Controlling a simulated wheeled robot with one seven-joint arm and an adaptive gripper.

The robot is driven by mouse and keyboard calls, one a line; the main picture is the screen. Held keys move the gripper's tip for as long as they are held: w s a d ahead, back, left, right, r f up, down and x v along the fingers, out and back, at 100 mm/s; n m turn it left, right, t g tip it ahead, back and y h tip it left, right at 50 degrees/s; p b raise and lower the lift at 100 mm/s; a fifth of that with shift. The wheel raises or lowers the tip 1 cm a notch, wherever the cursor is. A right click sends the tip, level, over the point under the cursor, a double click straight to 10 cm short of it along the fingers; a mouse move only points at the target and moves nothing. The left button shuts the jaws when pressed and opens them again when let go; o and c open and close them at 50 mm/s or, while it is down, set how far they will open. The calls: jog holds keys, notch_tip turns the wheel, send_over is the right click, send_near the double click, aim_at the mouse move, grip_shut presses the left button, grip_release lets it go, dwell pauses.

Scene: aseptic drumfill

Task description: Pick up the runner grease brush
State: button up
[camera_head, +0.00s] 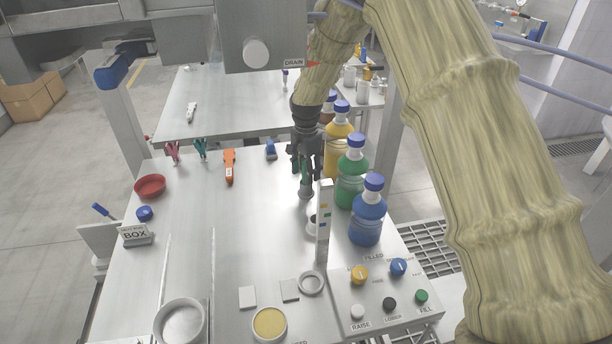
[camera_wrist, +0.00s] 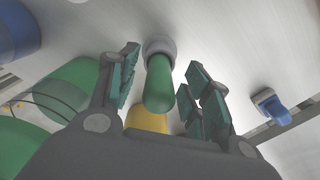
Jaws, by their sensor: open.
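A green-handled item with a grey round base, which looks like the runner grease brush, stands upright on the table; in the wrist view its handle (camera_wrist: 158,88) points up toward the camera, between my fingers. Bristles cannot be made out.
Blue (camera_head: 367,215), green (camera_head: 351,175) and yellow (camera_head: 339,145) bottles stand close to the right of my gripper. A white upright post (camera_head: 323,225) stands in front. A blue clip (camera_head: 270,149) and an orange tool (camera_head: 230,165) lie to the left. The table's middle left is clear.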

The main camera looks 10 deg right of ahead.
jog(key=shift+f, duration=0.9)
jog(key=shift+c, duration=0.2)
jog(key=c, duration=1)
jog(key=shift+r, duration=0.1)
jog(key=shift+c, duration=0.2)
notch_tip(320, 180, up, 18)
jog(key=b, duration=0.3)
